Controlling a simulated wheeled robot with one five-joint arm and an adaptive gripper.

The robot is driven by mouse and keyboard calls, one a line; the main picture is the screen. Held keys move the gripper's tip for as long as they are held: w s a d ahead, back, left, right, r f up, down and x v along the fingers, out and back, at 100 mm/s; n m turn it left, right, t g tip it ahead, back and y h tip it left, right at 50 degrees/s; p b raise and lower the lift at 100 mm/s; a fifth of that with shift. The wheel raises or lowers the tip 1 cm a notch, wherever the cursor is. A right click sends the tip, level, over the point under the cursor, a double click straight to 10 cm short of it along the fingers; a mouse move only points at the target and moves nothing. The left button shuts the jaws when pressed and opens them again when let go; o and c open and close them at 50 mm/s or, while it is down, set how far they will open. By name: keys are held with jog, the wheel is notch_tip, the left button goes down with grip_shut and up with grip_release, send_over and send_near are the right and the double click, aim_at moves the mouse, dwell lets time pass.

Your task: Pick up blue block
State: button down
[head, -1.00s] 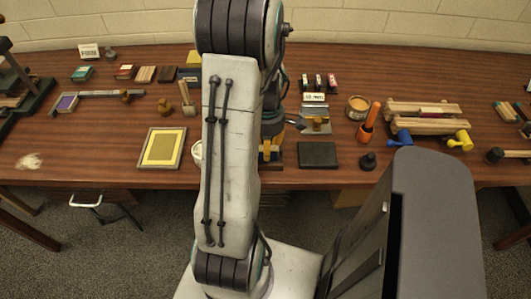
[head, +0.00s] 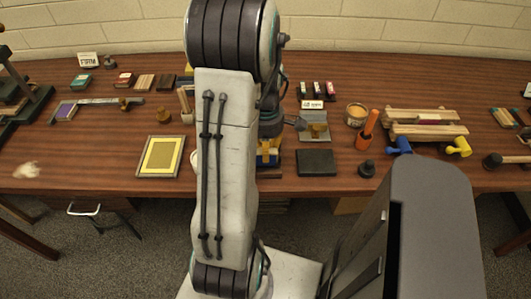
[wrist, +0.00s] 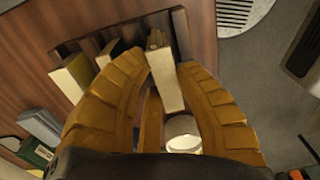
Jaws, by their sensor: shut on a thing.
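No clearly blue face of this block shows in the wrist view. In the head view my arm hides most of the gripper. A small gold and blue patch shows just right of the arm, near the table's front; I cannot tell which part is block.
A yellow framed tray (head: 160,156) lies left of my arm and a dark slab (head: 316,162) lies right of it. Blue (head: 400,145) and yellow (head: 458,147) mallets and an orange-handled tool (head: 368,130) are further right. Several blocks (wrist: 72,78) stand left of the fingers.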

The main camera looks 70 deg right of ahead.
jog(key=shift+s+r, duration=0.3)
jog(key=shift+r, duration=0.3)
jog(key=shift+s+r, duration=0.25)
jog(key=shift+r, duration=0.35)
jog(key=s+r, duration=0.6)
jog(key=s, duration=0.4)
jog(key=shift+s+d+r+b, duration=0.2)
jog(key=shift+s+b, duration=0.1)
jog(key=c, duration=1.5)
grip_release()
jog(key=shift+c, duration=0.2)
grip_shut()
